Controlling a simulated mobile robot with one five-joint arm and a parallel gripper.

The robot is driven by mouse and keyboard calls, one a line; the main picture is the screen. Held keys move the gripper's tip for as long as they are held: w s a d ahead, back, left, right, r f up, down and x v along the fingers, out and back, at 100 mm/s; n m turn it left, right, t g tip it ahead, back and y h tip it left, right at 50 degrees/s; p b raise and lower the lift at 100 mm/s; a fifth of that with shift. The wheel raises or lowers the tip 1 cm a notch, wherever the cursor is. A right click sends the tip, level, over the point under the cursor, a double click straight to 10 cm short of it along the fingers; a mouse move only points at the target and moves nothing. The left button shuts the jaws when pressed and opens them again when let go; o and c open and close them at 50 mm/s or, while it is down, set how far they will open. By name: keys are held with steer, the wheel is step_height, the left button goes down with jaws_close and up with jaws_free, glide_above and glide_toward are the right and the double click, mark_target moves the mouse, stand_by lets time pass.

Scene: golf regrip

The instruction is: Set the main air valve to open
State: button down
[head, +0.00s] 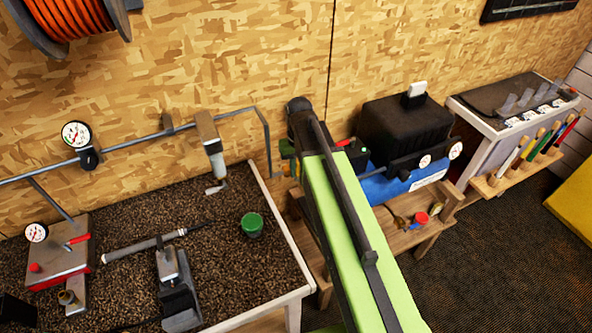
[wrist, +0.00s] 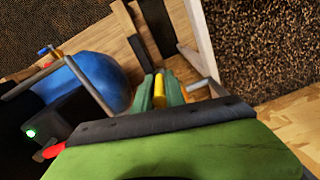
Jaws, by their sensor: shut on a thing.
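My gripper (wrist: 160,97) shows in the wrist view as two green fingers closed on a yellow handle (wrist: 160,84), which I take for the main air valve's lever. The handle sits upright between the fingertips in that picture. A grey pipe end (wrist: 202,87) lies just right of the fingers. The valve body is hidden behind the gripper, so its open or closed setting cannot be read. In the head view my green arm covers most of this spot, and only a bit of the gripper shows at the arm's far end.
The blue compressor tank (head: 387,188) is right of my arm, and it shows left of the fingers in the wrist view (wrist: 97,82). The bench (head: 130,215) with a clamp, green-lidded jar (head: 252,224) and gauges is at left. A grey air pipe (head: 135,144) runs along the wall.

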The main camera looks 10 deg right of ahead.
steer(key=shift+w+d+f+g+y+b, duration=0.15)
steer(key=shift+d+y+b, duration=0.25)
steer(key=shift+y+b, duration=0.4)
steer(key=shift+s+d+f+g+y+b, duration=0.15)
steer(key=shift+d+g+y+b, duration=0.2)
steer(key=shift+y, duration=0.65)
steer(key=shift+w+d+f+g+y+b, duration=0.15)
steer(key=shift+d+y+b, duration=0.25)
steer(key=shift+y+b, duration=0.45)
steer(key=c, duration=1.4)
jaws_free()
steer(key=shift+r, duration=0.1)
